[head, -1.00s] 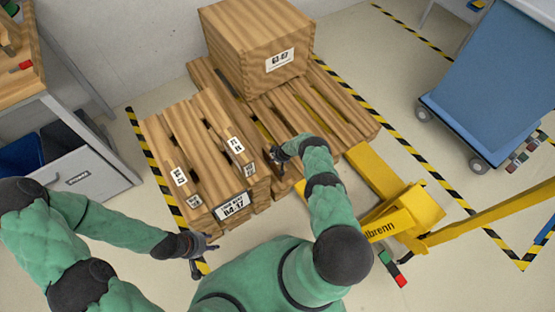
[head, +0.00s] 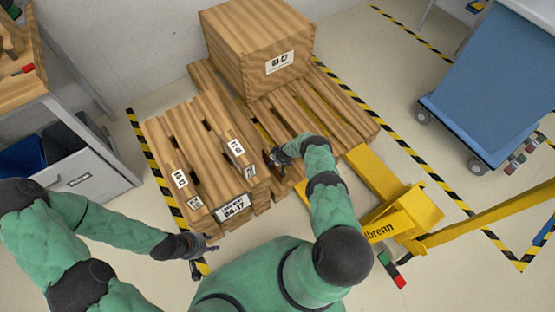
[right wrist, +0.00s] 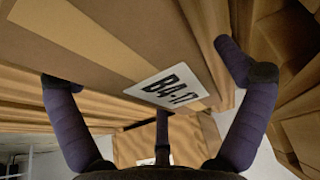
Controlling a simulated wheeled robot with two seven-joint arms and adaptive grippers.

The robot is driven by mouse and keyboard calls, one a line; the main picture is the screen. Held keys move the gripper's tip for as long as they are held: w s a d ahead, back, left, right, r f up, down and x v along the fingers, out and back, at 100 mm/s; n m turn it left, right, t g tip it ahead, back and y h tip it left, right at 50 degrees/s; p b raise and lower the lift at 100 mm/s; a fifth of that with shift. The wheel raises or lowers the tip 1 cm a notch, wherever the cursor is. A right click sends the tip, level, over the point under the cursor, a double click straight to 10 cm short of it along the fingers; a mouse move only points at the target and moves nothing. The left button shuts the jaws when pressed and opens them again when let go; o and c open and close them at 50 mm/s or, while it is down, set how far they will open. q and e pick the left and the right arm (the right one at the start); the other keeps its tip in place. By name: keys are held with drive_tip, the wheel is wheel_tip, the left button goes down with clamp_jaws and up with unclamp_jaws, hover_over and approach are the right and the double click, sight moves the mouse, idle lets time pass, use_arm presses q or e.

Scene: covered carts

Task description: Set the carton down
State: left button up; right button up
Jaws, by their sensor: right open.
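A box face with a lighter strip (right wrist: 120,45) and a white label reading B4-17 fills the upper part of the right wrist view. My right gripper (head: 279,157) is at the stack's right side. Its fingers (right wrist: 145,75) are spread wide on either side of the label; contact cannot be told. My left gripper (head: 203,252) is open and empty, low over the floor in front of the stack.
A large wood-grained box (head: 255,40) stands on a pallet (head: 345,108) behind. A yellow pallet jack (head: 405,210) is at right, with a blue-covered cart (head: 490,75) beyond. A grey bench with bins (head: 90,180) is at left. Striped tape marks the floor.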

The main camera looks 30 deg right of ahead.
drive_tip(key=p+v, duration=0.9)
drive_tip(key=v, duration=0.1)
drive_tip(key=shift+s+r, duration=0.1)
drive_tip(key=shift+r, duration=0.2)
